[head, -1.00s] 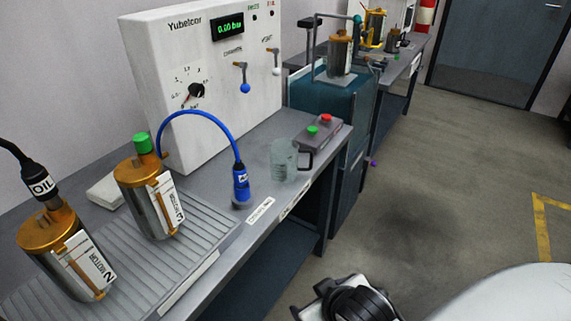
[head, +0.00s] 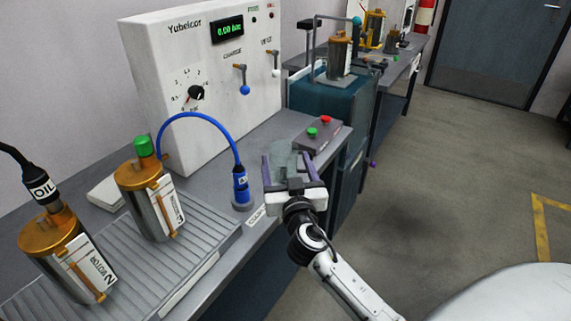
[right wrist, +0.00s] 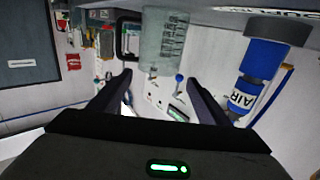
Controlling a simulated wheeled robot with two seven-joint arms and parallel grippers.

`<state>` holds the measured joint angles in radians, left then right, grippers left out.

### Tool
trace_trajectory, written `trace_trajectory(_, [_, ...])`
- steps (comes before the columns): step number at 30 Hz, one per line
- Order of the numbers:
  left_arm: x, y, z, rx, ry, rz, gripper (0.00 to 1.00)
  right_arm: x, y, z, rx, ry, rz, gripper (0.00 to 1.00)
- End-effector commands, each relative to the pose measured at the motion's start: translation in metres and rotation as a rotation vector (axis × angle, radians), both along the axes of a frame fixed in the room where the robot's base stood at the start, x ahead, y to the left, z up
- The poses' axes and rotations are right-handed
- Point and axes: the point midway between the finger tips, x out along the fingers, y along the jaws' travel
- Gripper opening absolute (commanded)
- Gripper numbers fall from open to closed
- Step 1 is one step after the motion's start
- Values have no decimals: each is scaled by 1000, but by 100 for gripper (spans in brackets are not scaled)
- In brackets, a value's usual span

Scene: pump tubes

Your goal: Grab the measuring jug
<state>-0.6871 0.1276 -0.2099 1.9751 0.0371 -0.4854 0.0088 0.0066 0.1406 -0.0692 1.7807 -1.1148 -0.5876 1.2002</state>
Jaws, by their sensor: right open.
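The measuring jug (head: 284,155) is a translucent grey-green cup on the bench near its front edge. In the right wrist view the jug (right wrist: 164,42) shows at the top with printed marks, and its dark handle is on the left. My right gripper (head: 287,162) is open, its two purplish fingers pointing at the jug from the front and partly covering it. In the right wrist view the gripper (right wrist: 160,82) is empty, with the jug just beyond the fingertips. I cannot tell whether they touch it. My left gripper is not in view.
The blue AIR connector (head: 240,187) and its hose stand close left of the gripper. A button box (head: 322,133) is just behind the jug. The white Yubelcor panel (head: 200,80) rises behind. Two motor canisters (head: 150,195) stand left on the ribbed mat (head: 200,250).

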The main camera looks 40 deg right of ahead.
Motion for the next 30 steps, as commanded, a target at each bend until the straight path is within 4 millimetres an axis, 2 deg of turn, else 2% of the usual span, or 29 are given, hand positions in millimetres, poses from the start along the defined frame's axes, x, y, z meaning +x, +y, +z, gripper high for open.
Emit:
trace_trajectory(8, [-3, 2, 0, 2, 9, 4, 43, 22, -12, 0, -2, 2, -1, 71])
trace_trajectory(16, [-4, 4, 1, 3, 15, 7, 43, 54, -31, -3, -2, 2, -1, 71])
trace_trajectory(25, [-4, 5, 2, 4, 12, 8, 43, 58, -33, -4, 0, 2, -1, 71])
trace_trajectory(26, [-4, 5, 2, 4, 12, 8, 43, 58, -33, -4, 0, 2, -1, 69])
trace_trajectory(30, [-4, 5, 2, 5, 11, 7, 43, 58, -33, -4, 0, 3, -1, 45])
